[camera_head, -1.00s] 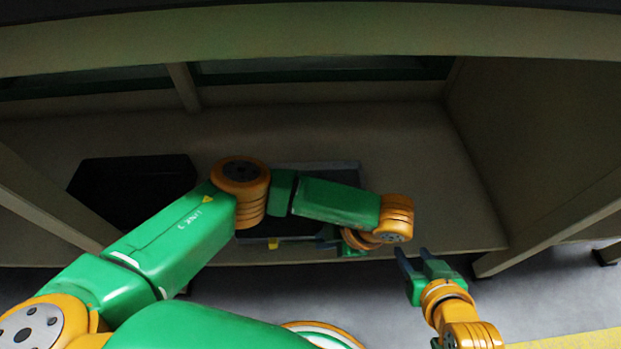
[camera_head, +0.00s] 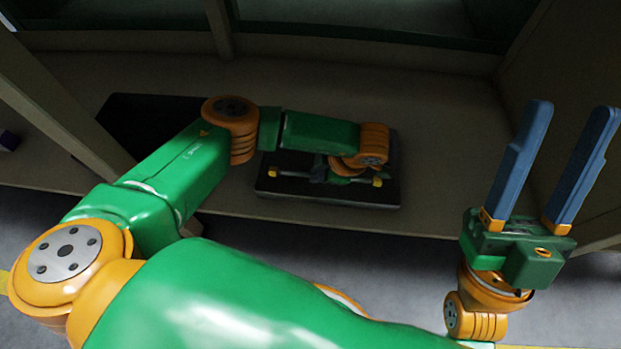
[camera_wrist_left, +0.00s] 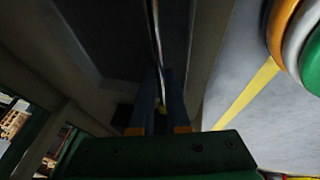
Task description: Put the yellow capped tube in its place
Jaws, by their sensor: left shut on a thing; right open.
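The yellow capped tube (camera_head: 352,180) appears as a thin silvery bar with a yellow cap at its right end and another yellow bit at its left. My left gripper (camera_head: 334,170) is shut on it, over the dark tray (camera_head: 330,195) on the bench; my own forearm hides part of both. I cannot tell whether the tube touches the tray. In the left wrist view, my left gripper (camera_wrist_left: 161,95) has its blue fingers close together around a thin shiny rod (camera_wrist_left: 156,35). My right gripper (camera_head: 570,155) is open and empty, fingers upward, at the right.
A black flat box or mat (camera_head: 135,125) lies on the bench left of the tray. A beige upright post (camera_head: 60,110) stands at the left, and a side panel (camera_head: 560,90) at the right. The bench surface (camera_head: 440,130) right of the tray is bare.

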